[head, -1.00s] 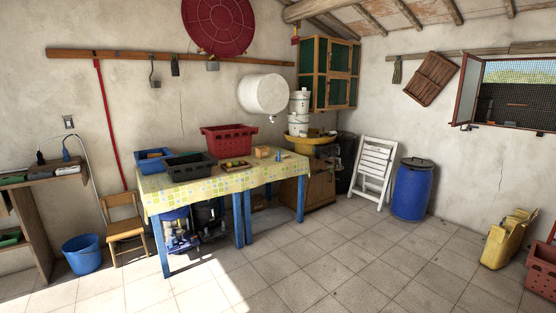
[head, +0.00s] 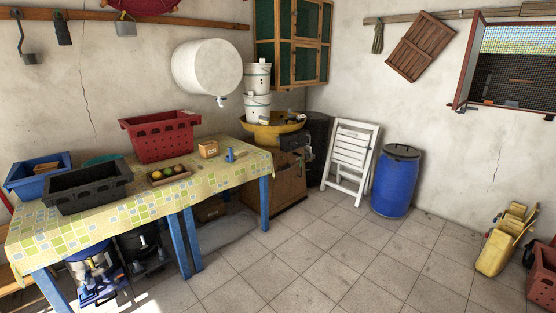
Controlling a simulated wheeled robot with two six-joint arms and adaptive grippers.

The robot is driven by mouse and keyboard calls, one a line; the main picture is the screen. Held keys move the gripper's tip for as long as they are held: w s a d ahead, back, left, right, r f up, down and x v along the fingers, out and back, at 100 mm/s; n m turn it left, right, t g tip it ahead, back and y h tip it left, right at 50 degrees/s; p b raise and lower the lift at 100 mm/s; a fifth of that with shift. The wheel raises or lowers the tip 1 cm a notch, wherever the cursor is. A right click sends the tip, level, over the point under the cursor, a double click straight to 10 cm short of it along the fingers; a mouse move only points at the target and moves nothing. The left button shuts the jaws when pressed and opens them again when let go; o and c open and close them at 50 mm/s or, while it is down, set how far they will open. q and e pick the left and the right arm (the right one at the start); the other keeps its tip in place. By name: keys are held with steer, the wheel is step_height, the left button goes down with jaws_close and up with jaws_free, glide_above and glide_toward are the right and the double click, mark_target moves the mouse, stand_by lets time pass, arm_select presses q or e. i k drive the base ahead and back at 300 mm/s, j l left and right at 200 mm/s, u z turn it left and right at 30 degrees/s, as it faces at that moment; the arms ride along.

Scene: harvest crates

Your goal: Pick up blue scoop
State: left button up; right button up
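A small blue object (head: 230,156), which looks like the blue scoop, is near the right end of the table (head: 150,208) with the yellow-green checked cloth. It is too small to make out its exact shape. It is just right of a small cardboard-brown box (head: 208,149). Neither of my grippers shows in the head view.
On the table are a red crate (head: 160,140), a black crate (head: 88,188), a blue crate (head: 25,180) and a small fruit tray (head: 168,176). The tiled floor in front is clear.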

mark_target(229, 158)
steer(key=i+u, duration=0.1)
steer(key=i, duration=0.5)
steer(key=i+l+u, duration=0.1)
steer(key=i, duration=0.45)
steer(key=i+l, duration=0.15)
steer(key=i, duration=0.45)
steer(key=i+l+u, duration=0.15)
steer(key=i, duration=0.4)
steer(key=i+l+u, duration=0.2)
steer(key=i+u, duration=0.2)
steer(key=i+l+u, duration=1.3)
steer(key=l, duration=0.3)
steer(key=k+j, duration=0.05)
steer(key=k, duration=0.05)
